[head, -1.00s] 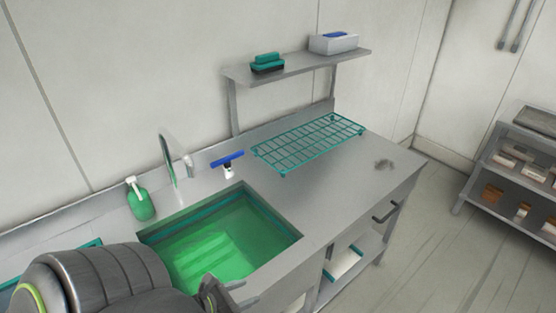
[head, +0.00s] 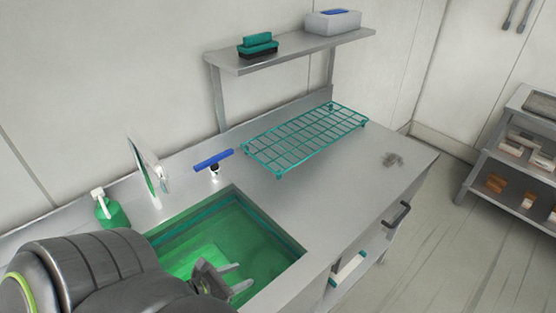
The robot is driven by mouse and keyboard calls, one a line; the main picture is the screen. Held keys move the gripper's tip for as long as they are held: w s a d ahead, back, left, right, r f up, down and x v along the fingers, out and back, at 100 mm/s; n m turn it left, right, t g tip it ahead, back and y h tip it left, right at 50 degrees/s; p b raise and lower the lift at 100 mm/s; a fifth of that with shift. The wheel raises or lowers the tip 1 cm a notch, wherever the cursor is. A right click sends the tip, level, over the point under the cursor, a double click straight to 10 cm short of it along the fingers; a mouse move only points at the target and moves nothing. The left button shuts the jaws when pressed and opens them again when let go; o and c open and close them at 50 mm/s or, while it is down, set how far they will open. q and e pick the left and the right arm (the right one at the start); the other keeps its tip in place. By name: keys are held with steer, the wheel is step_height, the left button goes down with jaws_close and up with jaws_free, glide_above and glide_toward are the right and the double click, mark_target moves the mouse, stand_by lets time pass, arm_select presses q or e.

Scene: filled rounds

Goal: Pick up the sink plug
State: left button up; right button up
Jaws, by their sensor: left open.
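The sink (head: 292,246) holds translucent green water. I cannot make out a sink plug; the near left part of the basin is hidden behind my left arm. My left gripper (head: 240,279) comes in from the lower left and is over the near part of the sink. Its two fingers point right, apart, with nothing seen between them. I cannot tell whether the fingertips touch the water. My right gripper is not in view.
A tap (head: 146,168), a green bottle (head: 112,215) and a blue-handled tool (head: 213,160) stand behind the sink. A shelf (head: 290,52) holds a teal brush-like block (head: 258,43) and a white box (head: 333,22).

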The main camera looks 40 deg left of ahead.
arm_select(q)
step_height(320, 180, down, 4)
steer(key=b, duration=0.3)
glide_toward(278, 266)
steer(key=b+x, duration=0.1)
steer(key=x, duration=0.4)
steer(key=shift+w+d+r, duration=0.1)
steer(key=shift+r, duration=0.1)
steer(key=b+x, duration=0.1)
steer(key=x, duration=0.4)
steer(key=shift+w+f, duration=0.15)
steer(key=shift+f, duration=0.2)
jaws_close()
steer(key=shift+r, duration=0.1)
